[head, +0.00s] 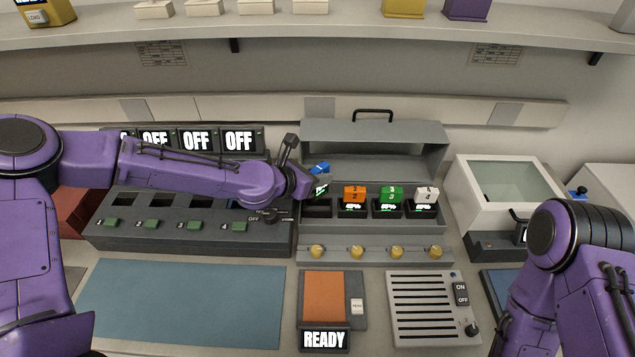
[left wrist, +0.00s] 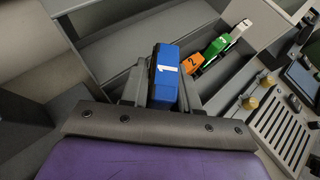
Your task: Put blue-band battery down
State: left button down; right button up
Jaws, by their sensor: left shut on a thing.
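The blue-band battery (head: 320,168), marked 1, is held in my left gripper (head: 309,178), above the leftmost bay of the grey charger (head: 437,165). In the left wrist view the blue battery (left wrist: 166,75) sits between the two fingers, which are shut on it. The leftmost bay (head: 318,209) looks dark and empty beneath it; the gripper partly hides the battery. An orange battery (head: 354,193), a green battery (head: 391,193) and a white battery (head: 427,194) stand in the bays to the right. My right arm is at the lower right; its gripper is out of frame.
A row of yellow knobs (head: 357,252) runs along the charger's front. A grey panel with OFF displays (head: 197,139) stands at left, under my left arm. An orange pad (head: 324,296) with a READY display, a slotted panel (head: 423,308) and a bare blue mat (head: 180,302) lie in front.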

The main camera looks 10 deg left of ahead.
pick_arm(q)
jog(key=f, duration=0.1)
jog(key=w+f, duration=0.1)
jog(key=f, duration=0.2)
jog(key=shift+w+a+f, duration=0.2)
jog(key=shift+w+f, duration=0.1)
jog(key=shift+f, duration=0.1)
jog(key=shift+f+b, duration=0.3)
jog(key=shift+b, duration=0.1)
jog(key=c, duration=0.8)
grip_release()
jog(key=shift+c, duration=0.2)
jog(key=shift+s, duration=0.1)
jog(key=shift+r, duration=0.15)
